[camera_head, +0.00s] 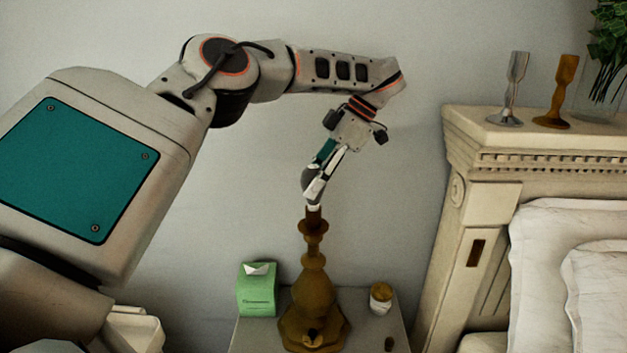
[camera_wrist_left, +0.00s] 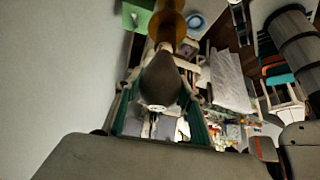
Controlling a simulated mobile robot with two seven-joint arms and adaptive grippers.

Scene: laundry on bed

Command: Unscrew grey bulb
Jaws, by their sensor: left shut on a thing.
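The grey bulb (camera_head: 308,182) sits at the top of the brown-gold lamp (camera_head: 314,285), at the end of its upright stem. My left gripper (camera_head: 318,184) comes down over the bulb from above, tilted, and is shut on it. In the left wrist view the dark grey bulb (camera_wrist_left: 163,76) lies between the two fingers (camera_wrist_left: 162,100), with the lamp's stem (camera_wrist_left: 168,24) beyond it. Its pale base end in the head view meets the lamp's neck; whether the thread is still engaged cannot be told. My right gripper is not in view.
The lamp stands on a nightstand (camera_head: 373,335) with a green tissue box (camera_head: 257,290) to its left and a small jar (camera_head: 381,298) to its right. The wall is behind.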

